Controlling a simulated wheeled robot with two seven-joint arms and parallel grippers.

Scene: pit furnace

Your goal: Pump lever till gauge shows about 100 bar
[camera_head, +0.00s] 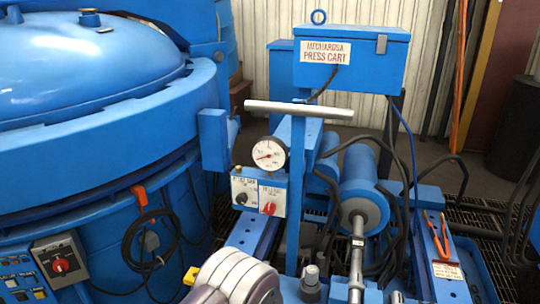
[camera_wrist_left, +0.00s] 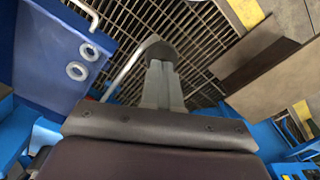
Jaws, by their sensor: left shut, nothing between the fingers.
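The round white gauge (camera_head: 268,153) is on the blue press cart in the head view. Its red needle points left and slightly down; the figures are too small to read. In the left wrist view my left gripper (camera_wrist_left: 163,68) is shut and empty. Its fingertips are at or close to the dark grey end of a bent metal rod (camera_wrist_left: 127,68); I cannot tell if they touch. My right gripper is not in view.
A large blue furnace vessel (camera_head: 85,65) fills the left side. A steel piston rod (camera_head: 357,250) with a blue cylinder (camera_head: 362,192) lies right of the gauge. Black hoses loop at the right. Orange-handled pliers (camera_head: 437,236) lie on the cart's right side. Grating (camera_wrist_left: 205,30) covers the floor.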

